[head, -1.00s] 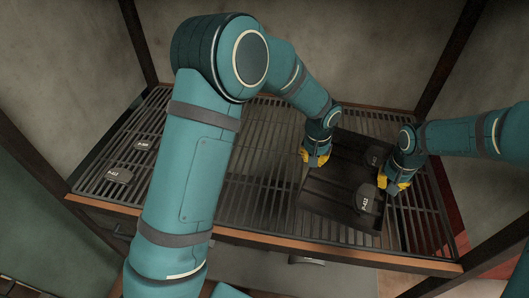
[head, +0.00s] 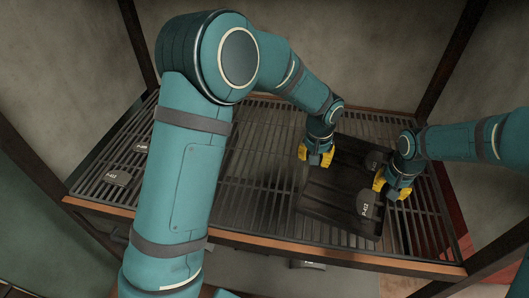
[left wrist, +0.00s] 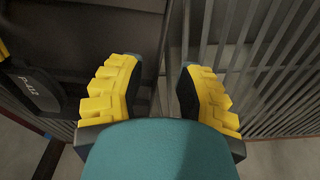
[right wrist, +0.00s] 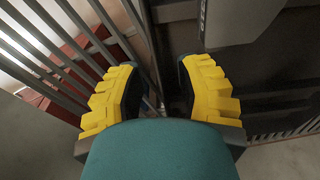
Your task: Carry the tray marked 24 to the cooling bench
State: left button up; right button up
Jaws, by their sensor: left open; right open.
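The dark tray (head: 322,203) lies on the slatted bench (head: 255,190), toward its right side. I cannot read a number on it. A grey brake shoe marked P-412 (head: 367,204) and another brake shoe (head: 373,160) are in its right part. My left gripper (head: 316,157) is open at the tray's left edge, and in the left wrist view its fingers stand on either side of the tray's wall. My right gripper (head: 390,188) is open at the right edge, its fingers likewise on either side of that wall. The fingertips' contact is hidden.
Loose brake shoes (head: 118,177) lie on the slats at the left. Dark posts (head: 448,62) frame the bench, and an orange-brown edge (head: 290,246) runs along its front. My left arm hides part of the left slats. Bare slats show left of the tray.

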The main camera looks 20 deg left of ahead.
jog(key=shift+r, duration=0.1)
pick_arm(q)
notch_tip(320, 180, up, 9)
jog(key=s, duration=0.1)
pick_arm(e)
notch_tip(320, 180, up, 12)
jog(key=s, duration=0.1)
jog(key=shift+s, duration=0.25)
dwell(0.3)
